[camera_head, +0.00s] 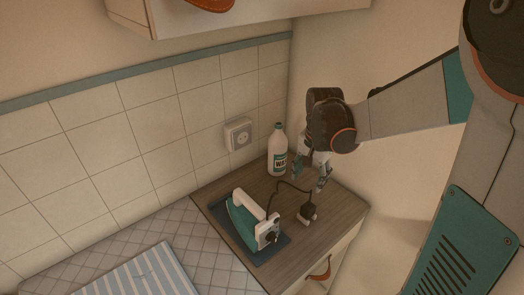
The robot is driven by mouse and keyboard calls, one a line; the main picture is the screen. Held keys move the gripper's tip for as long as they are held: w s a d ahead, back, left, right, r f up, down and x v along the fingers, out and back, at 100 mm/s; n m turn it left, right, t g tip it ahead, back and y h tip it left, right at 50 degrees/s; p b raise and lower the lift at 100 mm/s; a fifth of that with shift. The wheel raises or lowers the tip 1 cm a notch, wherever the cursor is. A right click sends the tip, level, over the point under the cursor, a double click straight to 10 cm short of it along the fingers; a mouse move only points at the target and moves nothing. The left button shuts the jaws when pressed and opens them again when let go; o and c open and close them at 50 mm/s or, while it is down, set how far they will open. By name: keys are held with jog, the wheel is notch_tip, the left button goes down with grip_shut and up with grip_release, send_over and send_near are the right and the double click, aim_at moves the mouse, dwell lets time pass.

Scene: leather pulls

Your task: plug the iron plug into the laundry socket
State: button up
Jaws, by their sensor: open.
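The iron plug (307,211) is dark, with a pale part at its lower end, at the right of the wooden counter. A dark cord (287,183) loops from it to the teal and white iron (243,219). The laundry socket (238,134) is a pale square outlet on the tiled wall, with nothing in it. My gripper (309,181) is open and empty, fingers pointing down, a little above the plug and apart from it as far as this view shows. It is to the right of and below the socket in the picture.
A white bottle (278,152) with a dark cap stands near the wall, between the socket and my gripper. The iron rests on a dark mat (271,250). A striped cloth (150,274) lies at lower left. A cabinet (240,14) hangs above.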

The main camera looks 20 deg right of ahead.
aim_at(309, 205)
jog(key=m, duration=0.1)
jog(key=d, duration=0.1)
jog(key=m+g+p, duration=0.1)
jog(key=shift+s+d+f+m, duration=0.15)
jog(key=shift+s+f+m, duration=0.1)
jog(key=shift+m, duration=0.05)
jog(key=shift+f, duration=0.1)
notch_tip(309, 205, down, 8)
jog(key=shift+f+b, duration=0.2)
jog(key=shift+b, duration=1)
jog(key=shift+f, duration=0.1)
notch_tip(309, 205, down, 5)
jog(key=shift+f+b, duration=0.1)
jog(key=shift+b, duration=0.9)
jog(key=c, duration=1.1)
